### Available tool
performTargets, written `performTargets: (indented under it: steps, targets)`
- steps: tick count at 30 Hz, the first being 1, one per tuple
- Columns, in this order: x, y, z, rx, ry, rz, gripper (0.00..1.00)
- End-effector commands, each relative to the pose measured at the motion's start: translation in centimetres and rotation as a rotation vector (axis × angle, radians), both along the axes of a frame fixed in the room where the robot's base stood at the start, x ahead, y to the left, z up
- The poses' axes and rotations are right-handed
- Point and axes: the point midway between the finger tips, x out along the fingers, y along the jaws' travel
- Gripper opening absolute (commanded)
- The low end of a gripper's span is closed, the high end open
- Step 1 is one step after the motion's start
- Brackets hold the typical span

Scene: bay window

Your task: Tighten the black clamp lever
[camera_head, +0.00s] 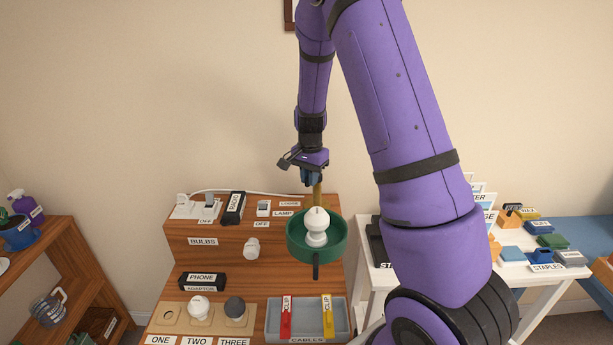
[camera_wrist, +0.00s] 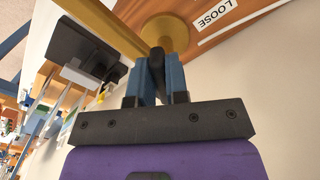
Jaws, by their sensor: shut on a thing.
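The black clamp lever (camera_wrist: 157,65) stands between my blue fingertips in the wrist view, in front of a round brass base (camera_wrist: 166,34). My gripper (camera_wrist: 156,84) is shut on it. A brass post (camera_wrist: 105,25) crosses the upper left of that view. A label reading LOOSE (camera_wrist: 215,18) lies on the wood beside the base. In the head view my gripper (camera_head: 313,180) points down at the brass post (camera_head: 317,195), behind the green lamp shade (camera_head: 291,243) with its white bulb (camera_head: 316,228). The lever cannot be made out there.
The wooden stand (camera_head: 190,237) holds a power strip (camera_head: 195,209), a black RADIO block (camera_head: 233,208), bulbs in sockets and a grey CABLES tray (camera_head: 271,320). A white table (camera_head: 372,275) with labelled boxes stands to the right. A wooden shelf (camera_head: 75,250) is at left.

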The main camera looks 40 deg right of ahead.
Motion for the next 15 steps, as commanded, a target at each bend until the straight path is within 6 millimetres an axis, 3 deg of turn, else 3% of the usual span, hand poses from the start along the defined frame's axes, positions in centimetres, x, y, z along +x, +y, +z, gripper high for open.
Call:
performTargets:
  steps: [15]
  targets:
    - [-1.5,-1.2,0.0,-0.001,-0.002,0.423,0.00]
